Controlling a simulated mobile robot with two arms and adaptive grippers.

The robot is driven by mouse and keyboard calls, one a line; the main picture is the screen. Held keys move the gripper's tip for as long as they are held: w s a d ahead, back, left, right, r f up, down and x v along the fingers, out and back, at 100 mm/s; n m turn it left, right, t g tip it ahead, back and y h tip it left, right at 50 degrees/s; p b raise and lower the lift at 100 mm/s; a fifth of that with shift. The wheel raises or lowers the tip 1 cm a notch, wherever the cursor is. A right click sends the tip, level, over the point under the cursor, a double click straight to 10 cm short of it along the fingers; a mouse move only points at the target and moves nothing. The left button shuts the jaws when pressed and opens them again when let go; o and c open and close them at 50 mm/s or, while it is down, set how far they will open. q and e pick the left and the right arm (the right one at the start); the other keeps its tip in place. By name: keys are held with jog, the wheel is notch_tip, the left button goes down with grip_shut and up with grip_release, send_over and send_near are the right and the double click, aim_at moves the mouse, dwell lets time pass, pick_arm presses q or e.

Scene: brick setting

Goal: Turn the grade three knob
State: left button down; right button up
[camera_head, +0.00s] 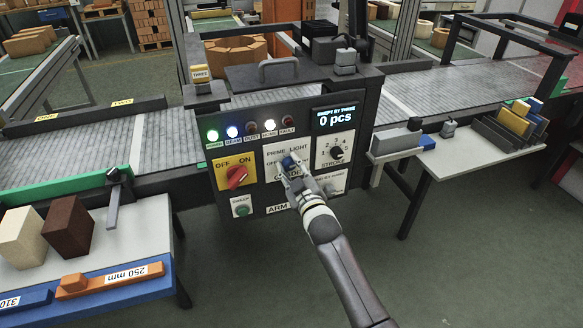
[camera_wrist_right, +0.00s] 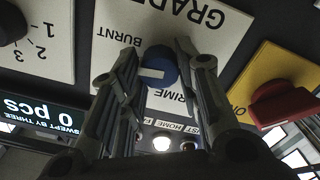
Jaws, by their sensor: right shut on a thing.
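The grade knob (camera_wrist_right: 160,68) is round and blue with a white pointer bar, on a white plate lettered "GRADE", "BURNT" and "PRIME" in the right wrist view. In the head view the blue knob (camera_head: 289,163) sits mid-panel, partly covered by my right gripper (camera_head: 293,170). In the wrist view my right gripper (camera_wrist_right: 160,75) has its fingers on both sides of the knob, shut on it. The white bar points left in the wrist view, towards the "BURNT" side. My left gripper is not in view.
Beside the grade plate are a red OFF/ON switch (camera_head: 237,177) on yellow and a black stroke knob (camera_head: 336,153). The display (camera_head: 337,118) reads 0 pcs. Tables with bricks (camera_head: 68,228) and blocks (camera_head: 515,117) stand left and right.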

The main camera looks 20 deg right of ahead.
jog(key=shift+f, duration=0.15)
jog(key=o, duration=1)
jog(key=shift+s, duration=0.15)
jog(key=s, duration=1.1)
jog(key=shift+s+d, duration=0.25)
jog(key=shift+s, duration=0.15)
